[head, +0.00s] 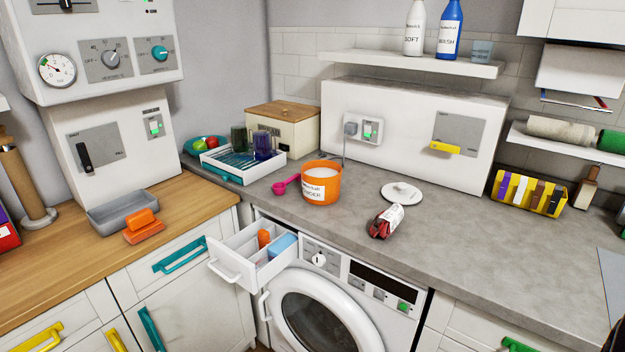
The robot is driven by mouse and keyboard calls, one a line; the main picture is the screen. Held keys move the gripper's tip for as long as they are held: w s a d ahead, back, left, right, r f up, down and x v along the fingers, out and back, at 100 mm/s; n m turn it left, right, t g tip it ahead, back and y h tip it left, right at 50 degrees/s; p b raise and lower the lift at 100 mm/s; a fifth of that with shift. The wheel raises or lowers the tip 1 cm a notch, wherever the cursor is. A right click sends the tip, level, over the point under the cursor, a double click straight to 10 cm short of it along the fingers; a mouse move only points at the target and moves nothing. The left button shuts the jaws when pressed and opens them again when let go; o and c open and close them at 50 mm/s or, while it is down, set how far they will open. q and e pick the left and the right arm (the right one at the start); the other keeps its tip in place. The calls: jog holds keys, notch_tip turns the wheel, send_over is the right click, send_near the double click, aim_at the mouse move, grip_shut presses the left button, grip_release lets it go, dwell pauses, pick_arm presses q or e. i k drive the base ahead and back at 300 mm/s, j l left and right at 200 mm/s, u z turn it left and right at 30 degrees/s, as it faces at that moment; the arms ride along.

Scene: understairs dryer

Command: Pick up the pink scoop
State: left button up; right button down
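The pink scoop (280,188) lies on the grey countertop, just left of the orange tub (321,183). Its bowl end is at the left and its handle points up and right toward the tub. I cannot tell whether the handle touches the tub. The tub stands upright, has a white label and holds white powder.
A white tray (222,174) with cups stands behind the scoop. Below the counter, a white drawer (236,243) stands open. The right countertop (480,241) is largely clear.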

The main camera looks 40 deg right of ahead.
aim_at(279, 188)
jog(key=z, duration=1)
